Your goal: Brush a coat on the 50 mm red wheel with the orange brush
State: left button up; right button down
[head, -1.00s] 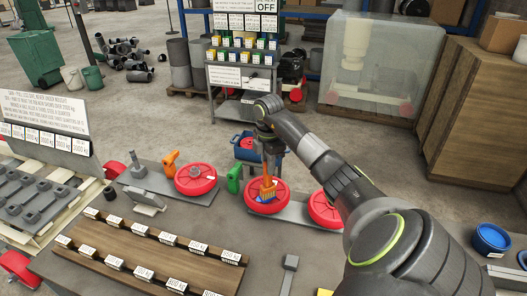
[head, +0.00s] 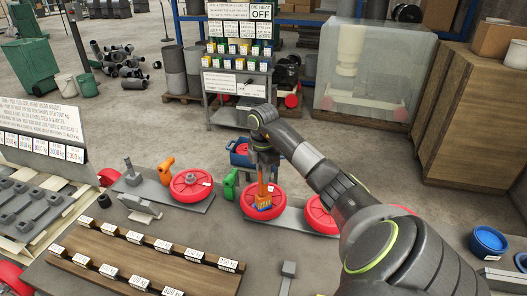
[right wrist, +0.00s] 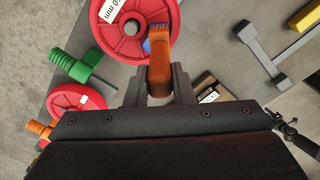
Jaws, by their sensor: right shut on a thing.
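The orange brush (head: 265,188) stands roughly upright with its bluish lower end over the face of a red wheel (head: 279,205). I cannot tell whether the bristles touch it. In the right wrist view this wheel (right wrist: 112,38) has a white label reading in part "0 mm". My right gripper (head: 264,152) is above the wheel. It is shut on the brush handle (right wrist: 159,70), with one finger on each side in the right wrist view (right wrist: 158,88). My left gripper is not in view.
Another red wheel (head: 191,186) lies to the left, beside an orange-handled tool (head: 166,170). A green-handled tool (head: 229,184) stands between the wheels. A third red wheel (head: 318,216) is partly behind my right arm. A wooden rack (head: 140,257) of labelled places lies in front.

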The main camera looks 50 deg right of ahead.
jog(key=shift+s+a, duration=0.2)
jog(key=shift+w+a+f+b, duration=0.1)
jog(key=shift+w+a+b, duration=0.25)
jog(key=shift+w, duration=0.25)
jog(key=shift+w+a+b, duration=0.35)
jog(key=shift+w, duration=0.4)
jog(key=shift+s+d, duration=0.1)
